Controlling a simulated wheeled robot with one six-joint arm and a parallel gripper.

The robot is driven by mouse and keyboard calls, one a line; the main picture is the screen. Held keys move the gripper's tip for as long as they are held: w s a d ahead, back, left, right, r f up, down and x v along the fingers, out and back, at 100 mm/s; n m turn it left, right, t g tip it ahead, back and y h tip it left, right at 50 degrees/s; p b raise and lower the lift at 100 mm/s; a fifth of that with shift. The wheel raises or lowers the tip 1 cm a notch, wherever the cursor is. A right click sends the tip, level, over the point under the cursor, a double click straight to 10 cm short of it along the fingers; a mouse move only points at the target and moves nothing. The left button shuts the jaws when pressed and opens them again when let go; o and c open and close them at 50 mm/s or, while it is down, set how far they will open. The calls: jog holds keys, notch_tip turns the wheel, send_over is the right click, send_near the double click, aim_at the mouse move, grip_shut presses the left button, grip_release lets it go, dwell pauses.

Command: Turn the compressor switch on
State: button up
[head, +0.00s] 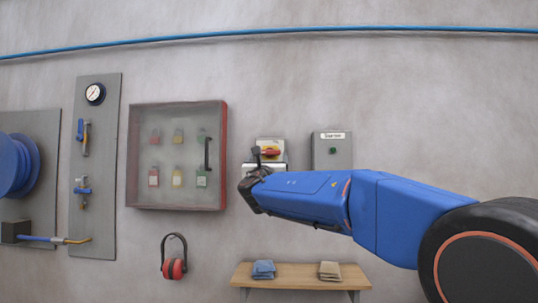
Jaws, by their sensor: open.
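My gripper (258,156) is at the switch's left side, at the end of my blue arm. One dark finger overlaps the handle's left end in the picture; I cannot tell whether it touches. The gripper is open, and no object shows in it. The gripper hides the lower left of the switch box.
A grey box (332,158) with a green button is right of the switch. A red-edged cabinet (222,155) with padlocks hangs on the left. A blue pipe (270,32) crosses above.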

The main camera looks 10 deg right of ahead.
aim_at(269, 152)
jog(key=shift+x, duration=2.75)
jog(key=c, duration=1.1)
jog(key=shift+o, duration=0.2)
